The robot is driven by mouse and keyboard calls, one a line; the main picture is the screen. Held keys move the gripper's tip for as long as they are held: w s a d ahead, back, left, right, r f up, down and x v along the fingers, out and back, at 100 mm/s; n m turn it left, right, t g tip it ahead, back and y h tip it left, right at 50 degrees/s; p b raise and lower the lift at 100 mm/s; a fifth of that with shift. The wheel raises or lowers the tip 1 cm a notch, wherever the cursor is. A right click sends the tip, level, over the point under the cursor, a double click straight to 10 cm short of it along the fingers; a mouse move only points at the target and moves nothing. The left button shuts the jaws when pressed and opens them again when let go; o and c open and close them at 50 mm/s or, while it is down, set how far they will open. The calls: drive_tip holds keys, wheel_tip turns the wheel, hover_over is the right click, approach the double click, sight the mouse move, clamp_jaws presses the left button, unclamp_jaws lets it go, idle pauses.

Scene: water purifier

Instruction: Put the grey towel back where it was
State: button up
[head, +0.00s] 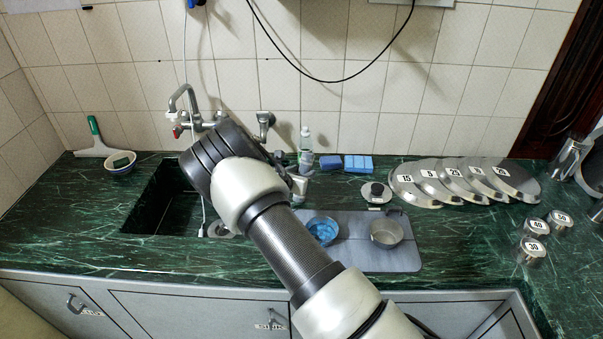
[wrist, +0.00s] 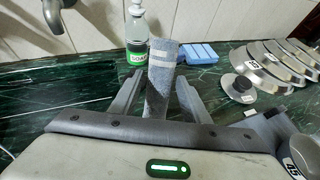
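The grey towel (wrist: 160,82) is a rolled, upright blue-grey piece with white stripes near its top, seen in the middle of the wrist view. My gripper (wrist: 162,80) has its two fingers converging on the towel's sides, and the towel stands between them. It appears held above the green counter. In the head view my wrist hides most of the fingers; a small pale end (head: 299,187) shows just right of it, perhaps the towel.
A soap bottle (wrist: 136,35) and blue sponges (head: 345,163) stand behind. A grey mat (head: 395,262) carries a blue-filled bowl (head: 322,230) and a metal bowl (head: 386,231). The sink (head: 160,205) is left.

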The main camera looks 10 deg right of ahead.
drive_tip(key=shift+o, duration=0.2)
drive_tip(key=shift+r, duration=0.1)
drive_tip(key=shift+r+p, duration=0.3)
drive_tip(key=shift+p, duration=0.1)
drive_tip(key=b+v, duration=0.1)
drive_tip(key=v, duration=1)
drive_tip(key=s+d+r+m+g, duration=0.6)
drive_tip(key=s+d+r+m, duration=0.7)
drive_tip(key=s+r+m, duration=0.4)
drive_tip(key=s+a+r+m+y, duration=0.2)
drive_tip(key=s+r+m, duration=0.1)
drive_tip(key=s, duration=0.4)
drive_tip(key=s+a+r+m+y, duration=0.2)
drive_tip(key=s+r+m, duration=0.1)
drive_tip(key=s+m, duration=0.2)
drive_tip(key=s+a+r+m+t+y, duration=0.1)
drive_tip(key=s+a+r+m+y, duration=0.2)
drive_tip(key=s, duration=0.5)
drive_tip(key=shift+s+m, duration=0.3)
drive_tip(key=shift+m, duration=0.3)
drive_tip(key=shift+a+r, duration=0.1)
